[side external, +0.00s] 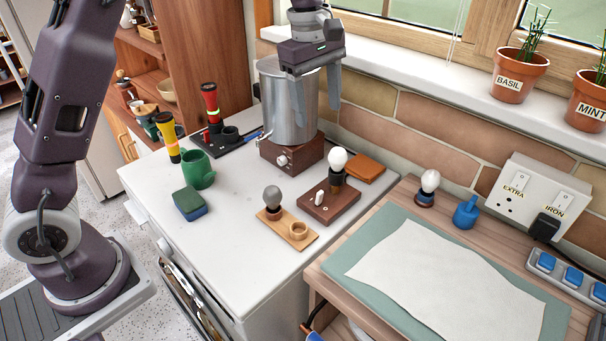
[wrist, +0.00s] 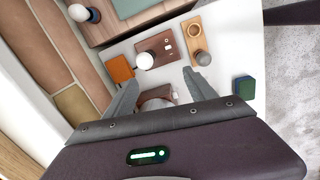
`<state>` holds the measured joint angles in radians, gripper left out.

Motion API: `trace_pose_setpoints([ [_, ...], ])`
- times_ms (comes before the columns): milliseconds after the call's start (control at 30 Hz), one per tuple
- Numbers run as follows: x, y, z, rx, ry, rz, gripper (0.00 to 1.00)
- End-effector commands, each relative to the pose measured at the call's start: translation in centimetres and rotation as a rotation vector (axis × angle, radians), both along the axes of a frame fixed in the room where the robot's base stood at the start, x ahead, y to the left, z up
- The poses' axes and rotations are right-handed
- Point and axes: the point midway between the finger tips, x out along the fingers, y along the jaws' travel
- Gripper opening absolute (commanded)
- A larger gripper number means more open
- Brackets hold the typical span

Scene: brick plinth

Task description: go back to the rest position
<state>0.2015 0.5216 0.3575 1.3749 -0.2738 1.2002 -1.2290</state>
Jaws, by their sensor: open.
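My gripper (side external: 316,104) hangs with its fingers pointing down, in front of and over the right side of a tall metal pot (side external: 283,105) on a wooden-based unit (side external: 290,153). The fingers are apart with nothing held between them. In the wrist view my gripper (wrist: 160,80) shows its two grey fingers spread, with part of a round object visible between and below them. Whether a finger touches the pot cannot be told.
On the white counter (side external: 230,235) stand a bulb in a brown wooden base (side external: 329,205), a grey bulb on a light wooden board (side external: 288,230), a green mug (side external: 198,170), a sponge (side external: 190,204) and torches (side external: 209,100). A brick wall and window sill (side external: 420,75) stand close behind.

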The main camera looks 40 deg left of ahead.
Motion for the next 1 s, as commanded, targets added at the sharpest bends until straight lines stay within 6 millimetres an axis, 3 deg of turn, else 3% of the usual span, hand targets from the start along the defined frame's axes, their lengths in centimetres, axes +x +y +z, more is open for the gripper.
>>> trace_pose_setpoints([
  [33,-3.1,0.4,3.1,-0.015,-0.055,-0.114,0.64],
  [100,-7.8,0.6,6.0,-0.002,-0.130,-0.312,0.64],
  [200,-15.0,0.7,8.2,0.064,-0.240,-0.609,0.64],
  [300,-21.8,0.6,8.0,0.183,-0.326,-0.900,0.64],
  [433,-27.9,0.7,5.8,0.352,-0.376,-1.188,0.64],
  [500,-29.7,0.8,4.6,0.417,-0.381,-1.283,0.64],
  [600,-30.8,0.9,3.7,0.466,-0.381,-1.351,0.64],
  [1000,-31.0,1.0,3.6,0.470,-0.379,-1.362,0.64],
])
